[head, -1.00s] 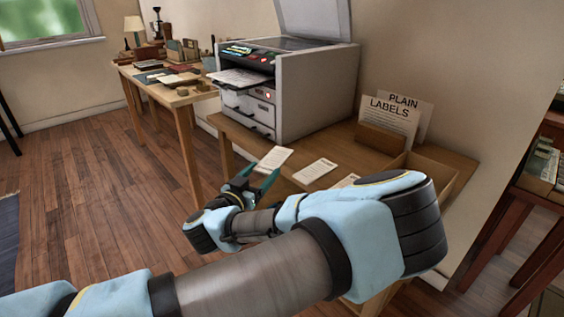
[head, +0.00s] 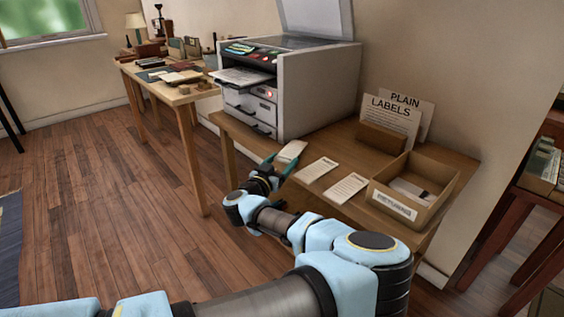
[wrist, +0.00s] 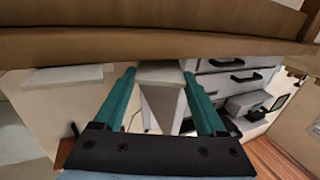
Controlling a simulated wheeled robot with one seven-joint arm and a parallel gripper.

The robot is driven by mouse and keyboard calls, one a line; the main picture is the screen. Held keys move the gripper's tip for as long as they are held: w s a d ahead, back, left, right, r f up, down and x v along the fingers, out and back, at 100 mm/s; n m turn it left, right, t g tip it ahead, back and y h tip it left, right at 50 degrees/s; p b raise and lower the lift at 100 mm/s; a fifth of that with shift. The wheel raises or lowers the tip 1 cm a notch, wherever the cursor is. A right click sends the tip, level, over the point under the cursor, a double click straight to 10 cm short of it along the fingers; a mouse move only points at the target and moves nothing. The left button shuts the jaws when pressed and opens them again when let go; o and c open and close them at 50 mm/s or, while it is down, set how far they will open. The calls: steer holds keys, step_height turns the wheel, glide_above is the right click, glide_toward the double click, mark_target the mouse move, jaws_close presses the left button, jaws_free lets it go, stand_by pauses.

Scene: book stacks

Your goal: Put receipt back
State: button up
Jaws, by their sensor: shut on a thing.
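My gripper (head: 283,161) is shut on a pale paper slip (head: 293,151) at the front left edge of the printer table. The slip lies flat between the teal fingers, and it also shows in the wrist view (wrist: 160,77). I cannot read its print, so I cannot tell for sure that it is the receipt. Two similar printed slips lie on the table to the right, a nearer-to-gripper slip (head: 316,170) and a right-hand slip (head: 347,188). An open wooden box (head: 440,205) with a front label stands to their right and holds pale and dark flat items.
A large printer (head: 318,95) stands on the wooden table (head: 345,140) behind the slips. A "PLAIN LABELS" card holder (head: 381,138) stands at the back right. A second desk (head: 175,95) with books is at the far left. Wooden floor is clear at left.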

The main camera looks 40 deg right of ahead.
steer(key=shift+f, duration=0.25)
steer(key=shift+f, duration=0.35)
steer(key=o, duration=1.4)
steer(key=r+v, duration=0.1)
steer(key=v, duration=1.1)
steer(key=shift+b, duration=0.35)
steer(key=shift+r, duration=0.1)
